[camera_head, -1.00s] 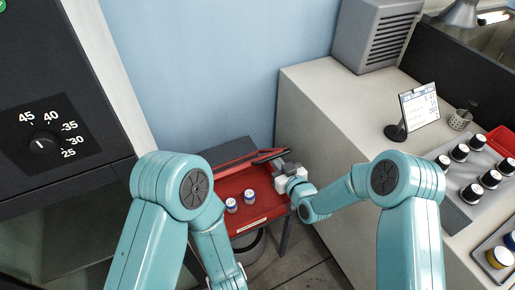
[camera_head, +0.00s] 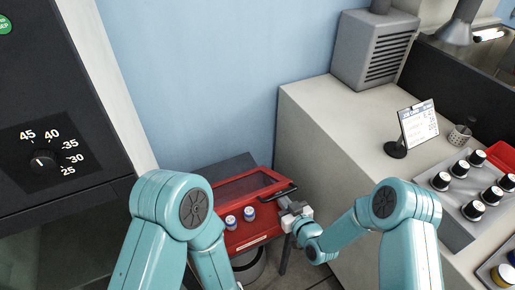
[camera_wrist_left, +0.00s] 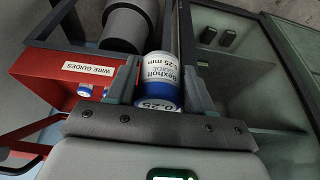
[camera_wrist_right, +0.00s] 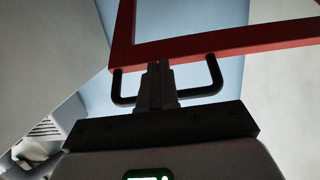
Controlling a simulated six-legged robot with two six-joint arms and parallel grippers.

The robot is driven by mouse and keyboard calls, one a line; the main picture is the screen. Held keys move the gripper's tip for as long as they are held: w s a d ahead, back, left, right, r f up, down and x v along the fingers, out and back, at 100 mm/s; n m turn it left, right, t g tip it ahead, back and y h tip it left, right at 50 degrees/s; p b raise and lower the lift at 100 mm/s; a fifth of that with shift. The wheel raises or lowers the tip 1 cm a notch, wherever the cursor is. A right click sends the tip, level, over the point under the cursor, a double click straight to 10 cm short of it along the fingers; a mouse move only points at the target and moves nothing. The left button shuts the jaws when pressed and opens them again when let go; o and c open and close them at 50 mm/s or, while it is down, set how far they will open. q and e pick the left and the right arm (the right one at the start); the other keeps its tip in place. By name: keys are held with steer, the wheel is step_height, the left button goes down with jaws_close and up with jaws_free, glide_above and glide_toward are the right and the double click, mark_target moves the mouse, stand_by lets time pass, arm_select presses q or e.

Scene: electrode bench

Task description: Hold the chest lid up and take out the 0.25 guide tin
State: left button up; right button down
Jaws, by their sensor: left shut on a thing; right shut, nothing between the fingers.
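The red chest (camera_head: 252,232) stands low by the wall, with its windowed lid (camera_head: 250,185) partly raised. Its label "WIRE GUIDES" shows in the left wrist view (camera_wrist_left: 88,69). Two blue-and-white tins (camera_head: 231,222) (camera_head: 249,214) sit in it. My left gripper (camera_wrist_left: 160,80) is shut on the 0.25 guide tin (camera_wrist_left: 160,75), white with blue, outside the chest; my arm hides it in the head view. My right gripper (camera_head: 290,205) is shut and empty at the lid's black handle (camera_wrist_right: 212,85); its fingertips (camera_wrist_right: 157,68) overlap the handle loop near the lid edge.
A pale counter (camera_head: 315,130) is right of the chest, with a vent box (camera_head: 375,50), a small display (camera_head: 418,122) and several black-capped jars (camera_head: 472,211). A black oven front with a dial (camera_head: 42,161) is at left. A grey bin (camera_wrist_left: 125,25) stands below the chest.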

steer(key=shift+s+d+f, duration=0.4)
steer(key=shift+s+f, duration=0.35)
steer(key=shift+f, duration=2.2)
steer(key=shift+s+d+f, duration=0.35)
steer(key=shift+s+f, duration=0.4)
steer(key=shift+f, duration=2.25)
steer(key=shift+s+d+f, duration=0.4)
steer(key=shift+s+f, duration=0.35)
steer(key=shift+f, duration=2.2)
steer(key=f+v, duration=0.1)
steer(key=v, duration=0.7)
steer(key=shift+s+d+f, duration=0.2)
steer(key=shift+s+f, duration=0.15)
steer(key=shift+s, duration=0.2)
